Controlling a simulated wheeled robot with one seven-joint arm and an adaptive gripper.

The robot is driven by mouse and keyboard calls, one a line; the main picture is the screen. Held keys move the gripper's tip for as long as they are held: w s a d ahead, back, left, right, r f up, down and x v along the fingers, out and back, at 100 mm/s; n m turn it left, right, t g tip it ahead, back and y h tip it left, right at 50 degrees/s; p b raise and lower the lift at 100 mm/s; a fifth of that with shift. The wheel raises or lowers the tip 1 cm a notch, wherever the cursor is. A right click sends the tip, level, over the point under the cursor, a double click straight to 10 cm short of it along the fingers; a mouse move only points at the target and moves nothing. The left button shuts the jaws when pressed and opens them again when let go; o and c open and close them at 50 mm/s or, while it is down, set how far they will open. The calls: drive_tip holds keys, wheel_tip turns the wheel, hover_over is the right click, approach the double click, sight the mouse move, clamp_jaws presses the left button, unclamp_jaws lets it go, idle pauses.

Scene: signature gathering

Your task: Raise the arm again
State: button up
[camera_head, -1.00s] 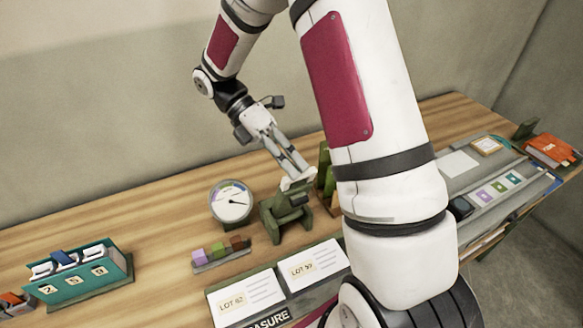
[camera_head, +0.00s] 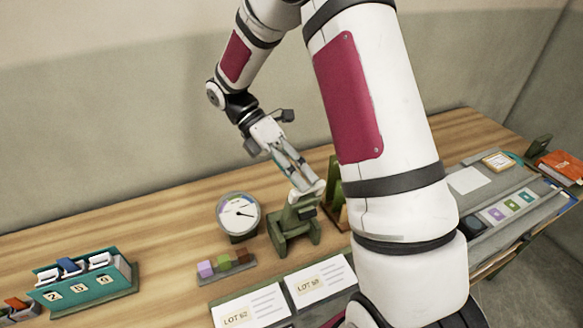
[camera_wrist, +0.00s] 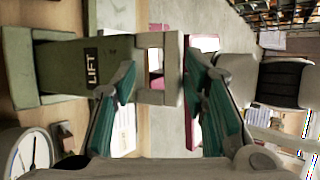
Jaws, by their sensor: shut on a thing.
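The green stand with an arm (camera_head: 283,228) is on the wooden table beside the round dial. In the wrist view its broad green part (camera_wrist: 65,72) carries a "LIFT" label (camera_wrist: 92,68). My gripper (camera_head: 313,188) reaches down from above to the top of this stand. The exact contact is partly hidden in the head view.
The dial (camera_head: 238,214) stands close on the left, with a strip of small coloured blocks (camera_head: 225,264) before it. Lot cards (camera_head: 320,282) lie in front. A teal numbered holder (camera_head: 85,285) is far left. My arm hides part of the table to the right.

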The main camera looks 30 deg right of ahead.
drive_tip(key=v, duration=1.2)
drive_tip(key=shift+f, duration=0.1)
drive_tip(key=s+a+r+m+t+y, duration=0.1)
drive_tip(key=s+a+r+m+t, duration=0.1)
drive_tip(key=s+r+m+t, duration=0.6)
drive_tip(key=s+a+r+m+t+y, duration=0.1)
drive_tip(key=s+a+m+t+y, duration=0.1)
drive_tip(key=s+m+t, duration=0.5)
drive_tip(key=s+m, duration=0.3)
drive_tip(key=s, duration=0.2)
drive_tip(key=shift+s+a+r+y, duration=0.3)
drive_tip(key=shift+r+y, duration=0.1)
